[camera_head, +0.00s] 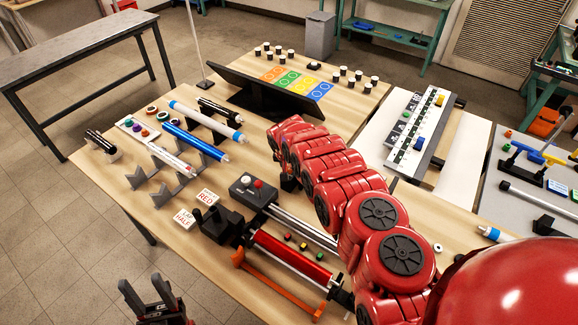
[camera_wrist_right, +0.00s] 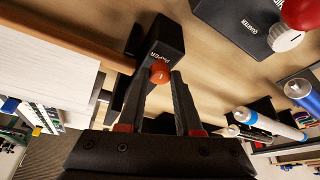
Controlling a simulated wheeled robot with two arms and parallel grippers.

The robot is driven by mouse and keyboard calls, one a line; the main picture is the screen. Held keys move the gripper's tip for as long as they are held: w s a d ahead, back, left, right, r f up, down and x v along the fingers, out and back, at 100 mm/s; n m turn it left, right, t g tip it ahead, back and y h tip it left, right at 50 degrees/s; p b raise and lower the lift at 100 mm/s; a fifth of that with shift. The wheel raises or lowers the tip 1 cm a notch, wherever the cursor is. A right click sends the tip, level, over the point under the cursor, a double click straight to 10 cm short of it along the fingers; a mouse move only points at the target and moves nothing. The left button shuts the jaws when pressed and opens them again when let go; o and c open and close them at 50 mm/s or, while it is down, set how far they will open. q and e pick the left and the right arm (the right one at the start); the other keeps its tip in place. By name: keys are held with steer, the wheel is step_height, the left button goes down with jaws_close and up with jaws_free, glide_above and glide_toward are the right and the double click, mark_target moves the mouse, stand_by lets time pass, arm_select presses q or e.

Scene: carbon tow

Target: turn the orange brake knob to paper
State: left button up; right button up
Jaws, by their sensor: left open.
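The small orange brake knob (camera_wrist_right: 160,74) sits on a black block (camera_wrist_right: 165,42) whose white lettering appears to read PAPER. A faint mark shows on the knob, but I cannot tell its exact setting. My right gripper (camera_wrist_right: 162,82) has its two dark fingers on either side of the knob, at the tips. I cannot tell whether they press on it. In the head view my red right arm reaches in from the right, and the knob cannot be made out there. My left gripper (camera_head: 148,300) is open and empty at the lower left, off the table.
A dark box (camera_head: 253,190) with a red ball knob and a white dial stands left of my right arm. A red roller (camera_head: 290,258) and an orange bar lie in front. Blue and white tubes (camera_head: 195,140) rest on grey stands at the left. A dark panel (camera_head: 265,88) stands behind.

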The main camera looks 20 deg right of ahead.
jaws_close()
